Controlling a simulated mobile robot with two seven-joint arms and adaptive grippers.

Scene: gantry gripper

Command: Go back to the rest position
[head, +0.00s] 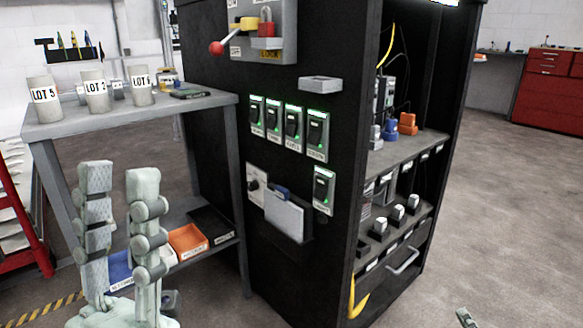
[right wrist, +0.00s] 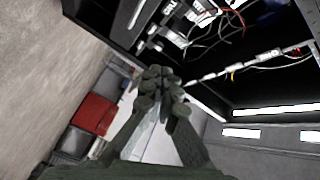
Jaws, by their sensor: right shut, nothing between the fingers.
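My left gripper (head: 118,170) stands upright at the lower left of the head view, in front of the grey bench. Its two fingers are apart with nothing between them. My right gripper (right wrist: 160,72) shows in the right wrist view with its fingertips together and nothing held. Only a small tip of the right gripper shows at the bottom right of the head view (head: 467,318), over the floor and clear of the black cabinet (head: 335,255). The rest of it is outside that view.
The grey bench (head: 125,120) holds several cups labelled LOT. Its lower shelf carries an orange bin (head: 188,240) and a black bin (head: 212,224). The cabinet has switches and open shelves on its right side. Floor at the right is clear; a red tool chest (head: 548,90) stands far back.

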